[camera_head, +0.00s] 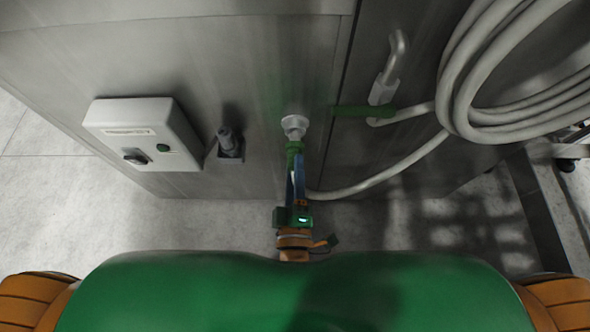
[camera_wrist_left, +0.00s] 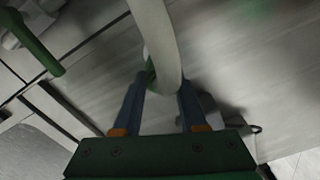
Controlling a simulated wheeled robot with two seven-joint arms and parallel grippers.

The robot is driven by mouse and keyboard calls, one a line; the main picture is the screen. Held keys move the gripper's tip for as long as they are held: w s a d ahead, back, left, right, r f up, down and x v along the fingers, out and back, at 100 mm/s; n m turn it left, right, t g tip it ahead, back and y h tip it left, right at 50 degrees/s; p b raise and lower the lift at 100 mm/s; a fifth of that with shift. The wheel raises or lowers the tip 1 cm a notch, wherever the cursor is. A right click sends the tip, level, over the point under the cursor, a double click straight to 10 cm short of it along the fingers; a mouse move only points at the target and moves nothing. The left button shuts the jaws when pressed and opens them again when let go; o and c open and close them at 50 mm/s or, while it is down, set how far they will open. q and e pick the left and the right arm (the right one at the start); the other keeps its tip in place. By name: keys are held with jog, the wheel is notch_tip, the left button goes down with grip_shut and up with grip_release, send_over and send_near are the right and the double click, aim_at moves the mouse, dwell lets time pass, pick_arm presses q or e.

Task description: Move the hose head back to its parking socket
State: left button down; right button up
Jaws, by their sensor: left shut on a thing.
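The hose head (camera_head: 294,126) shows in the head view as a pale flared nozzle with a green collar, in front of the steel wall. My left gripper (camera_head: 295,158) is shut on its green part, just below the nozzle. In the left wrist view the gripper (camera_wrist_left: 160,92) has its two blue fingers on either side of the green part (camera_wrist_left: 149,73), with the pale hose (camera_wrist_left: 158,40) crossing in front and hiding the nozzle. A dark fitting (camera_head: 230,144), apparently the parking socket, is on the wall to the left and looks empty. My right gripper is not in view.
A pale control box (camera_head: 145,132) is on the wall further left. A green lever (camera_head: 365,111) and a grey pipe fitting (camera_head: 388,80) are to the right, beside a large hose coil (camera_head: 455,95). The wall between nozzle and dark fitting is clear.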

pick_arm(q)
jog(key=shift+w, duration=0.8)
jog(key=shift+w, duration=0.35)
dwell(0.4)
jog(key=shift+c, duration=1.9)
grip_release()
